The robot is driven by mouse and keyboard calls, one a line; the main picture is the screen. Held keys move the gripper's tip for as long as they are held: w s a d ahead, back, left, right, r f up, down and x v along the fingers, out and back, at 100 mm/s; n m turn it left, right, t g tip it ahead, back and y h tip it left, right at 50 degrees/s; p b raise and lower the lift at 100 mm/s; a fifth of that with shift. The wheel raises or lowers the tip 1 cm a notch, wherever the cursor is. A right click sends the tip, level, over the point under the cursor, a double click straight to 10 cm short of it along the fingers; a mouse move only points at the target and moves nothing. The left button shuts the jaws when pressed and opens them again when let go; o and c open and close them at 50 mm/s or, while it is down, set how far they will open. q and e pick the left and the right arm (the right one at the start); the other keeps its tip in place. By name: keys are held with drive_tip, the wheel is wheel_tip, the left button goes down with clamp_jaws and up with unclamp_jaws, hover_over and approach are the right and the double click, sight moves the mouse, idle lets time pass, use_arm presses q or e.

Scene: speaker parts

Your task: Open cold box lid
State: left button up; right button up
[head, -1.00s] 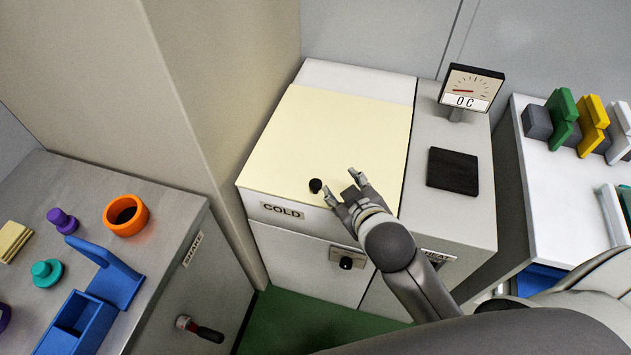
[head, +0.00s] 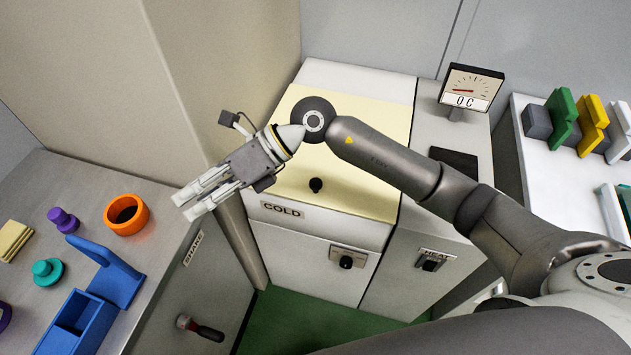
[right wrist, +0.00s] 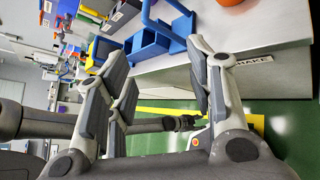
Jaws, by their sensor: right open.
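The cold box has a pale cream lid (head: 350,190) that lies flat and shut on top. A small black knob (head: 316,185) stands near the lid's front edge, above the COLD label. My right gripper (head: 186,206) is open and empty, left of the box and above the gap beside the left counter. Its forearm and wrist cross over the lid and hide part of it. In the right wrist view the gripper's fingers (right wrist: 158,66) are spread with nothing between them. My left gripper does not show in the head view.
A tall beige panel (head: 215,80) stands left of the box. The left counter (head: 165,230) holds an orange ring (head: 126,214), a blue holder (head: 105,275) and small parts. A gauge (head: 470,88) stands at right. A white rack (head: 540,170) holds coloured parts farther right.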

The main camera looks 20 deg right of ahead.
drive_tip(key=w+d+f+n+h, duration=0.2)
drive_tip(key=w+d+f+h, duration=0.3)
drive_tip(key=d, duration=0.4)
drive_tip(key=m+t+h, duration=0.1)
drive_tip(key=h, duration=0.7)
approach(316, 182)
drive_tip(key=shift+s+a, duration=0.1)
drive_tip(key=shift+a, duration=0.05)
wheel_tip(316, 182, down, 10)
drive_tip(key=shift+f+p, duration=0.25)
drive_tip(key=shift+p, duration=0.8)
clamp_jaws()
